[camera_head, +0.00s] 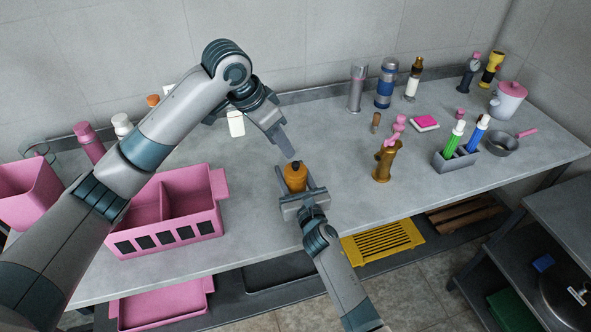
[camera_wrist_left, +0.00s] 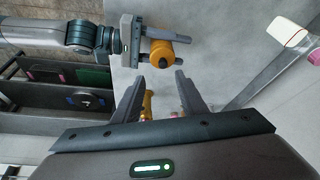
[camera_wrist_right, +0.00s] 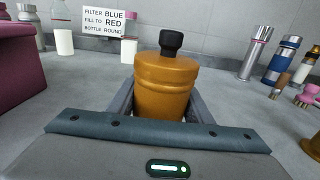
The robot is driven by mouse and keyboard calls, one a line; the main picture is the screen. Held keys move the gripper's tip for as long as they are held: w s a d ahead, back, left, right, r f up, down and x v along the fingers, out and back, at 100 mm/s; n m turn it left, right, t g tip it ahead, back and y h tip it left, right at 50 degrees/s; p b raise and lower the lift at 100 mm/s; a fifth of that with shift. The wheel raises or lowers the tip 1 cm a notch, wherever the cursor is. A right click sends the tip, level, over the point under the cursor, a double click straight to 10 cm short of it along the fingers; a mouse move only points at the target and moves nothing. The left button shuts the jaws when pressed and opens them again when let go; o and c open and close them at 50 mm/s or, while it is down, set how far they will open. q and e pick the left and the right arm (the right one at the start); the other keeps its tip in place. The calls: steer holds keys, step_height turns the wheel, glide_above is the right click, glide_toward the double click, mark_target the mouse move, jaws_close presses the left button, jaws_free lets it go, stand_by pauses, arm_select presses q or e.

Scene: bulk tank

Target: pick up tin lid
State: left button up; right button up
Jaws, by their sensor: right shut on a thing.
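An orange-brown tin (camera_head: 295,180) stands upright near the front middle of the bench, and it also shows in the right wrist view (camera_wrist_right: 162,103). Its lid (camera_wrist_right: 167,68) is the same colour with a black knob (camera_wrist_right: 171,41) on top, and it sits on the tin. My right gripper (camera_head: 298,187) is shut on the tin body, one finger on each side. My left gripper (camera_head: 288,148) is open and empty, just above and behind the knob in the head view. In the left wrist view the tin (camera_wrist_left: 160,53) lies beyond the open left fingertips (camera_wrist_left: 155,82).
A pink divided crate (camera_head: 170,215) stands left of the tin. A brass-coloured stand (camera_head: 384,162) and a grey holder with bottles (camera_head: 455,160) are to the right. Several bottles and flasks (camera_head: 387,83) line the back. The bench around the tin is clear.

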arm_select(q)
steer(key=shift+s+d+r+n+t+y, duration=0.15)
steer(key=shift+s+r+n+y, duration=0.1)
steer(key=shift+r+n, duration=0.3)
steer(key=shift+s+d+r+n+t+y, duration=0.15)
steer(key=shift+s+r+n, duration=0.1)
steer(key=shift+r+n, duration=0.25)
steer(key=shift+f, duration=0.15)
glide_above(295, 163)
steer(key=s+a, duration=0.1)
steer(key=s, duration=0.2)
steer(key=f, duration=0.6)
steer(key=shift+w+a, duration=0.2)
steer(key=shift+f, duration=0.15)
steer(key=shift+w+x, duration=0.2)
steer(key=shift+x, duration=1.05)
steer(key=shift+w+x, duration=0.15)
steer(key=shift+x, duration=1.15)
steer(key=shift+a, duration=0.1)
jaws_close()
